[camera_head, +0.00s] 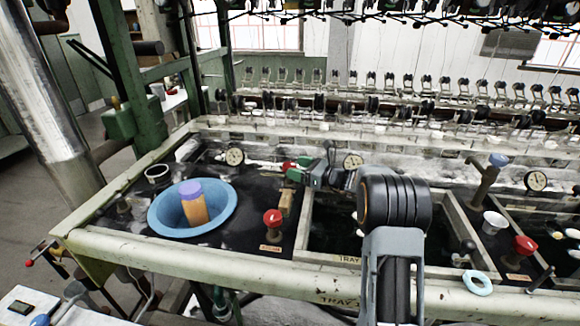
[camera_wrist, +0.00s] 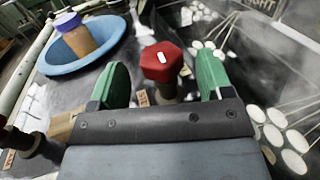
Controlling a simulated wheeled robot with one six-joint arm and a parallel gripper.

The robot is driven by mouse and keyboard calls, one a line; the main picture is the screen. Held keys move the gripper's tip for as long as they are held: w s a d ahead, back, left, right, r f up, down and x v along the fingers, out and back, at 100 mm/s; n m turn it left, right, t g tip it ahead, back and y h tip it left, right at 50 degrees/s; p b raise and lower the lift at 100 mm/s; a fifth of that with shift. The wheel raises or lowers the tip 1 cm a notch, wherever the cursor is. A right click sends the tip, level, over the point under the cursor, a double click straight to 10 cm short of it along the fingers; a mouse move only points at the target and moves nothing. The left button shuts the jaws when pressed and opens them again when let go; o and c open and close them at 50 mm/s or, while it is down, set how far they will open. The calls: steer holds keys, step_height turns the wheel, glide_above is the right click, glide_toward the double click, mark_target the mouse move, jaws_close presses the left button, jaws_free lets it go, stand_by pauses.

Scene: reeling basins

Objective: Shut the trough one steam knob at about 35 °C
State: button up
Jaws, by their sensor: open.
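A red hexagonal knob (camera_wrist: 165,62) with a white mark on top stands between the two green fingers of my gripper (camera_wrist: 163,70) in the wrist view. Dark gaps show on both sides of it, so the fingers look open around it and not touching. A partly hidden tag (camera_wrist: 143,97) starting "STE" lies beside its stem. In the head view the same knob (camera_head: 287,165) shows small at the tip of my gripper (camera_head: 298,168). A round white dial (camera_head: 353,160) stands behind my arm and another dial (camera_head: 235,156) to the left; neither can be read.
Another red knob (camera_head: 272,220) stands nearer on the bench, with a third (camera_head: 525,247) at the right. A blue basin (camera_head: 158,222) holds an orange jar with a purple lid (camera_head: 192,204). White ovals (camera_wrist: 291,160) float in water at the right of the wrist view.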

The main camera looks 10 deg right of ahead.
mark_target(295, 167)
steer(key=shift+x, duration=1.75)
steer(key=c, duration=0.9)
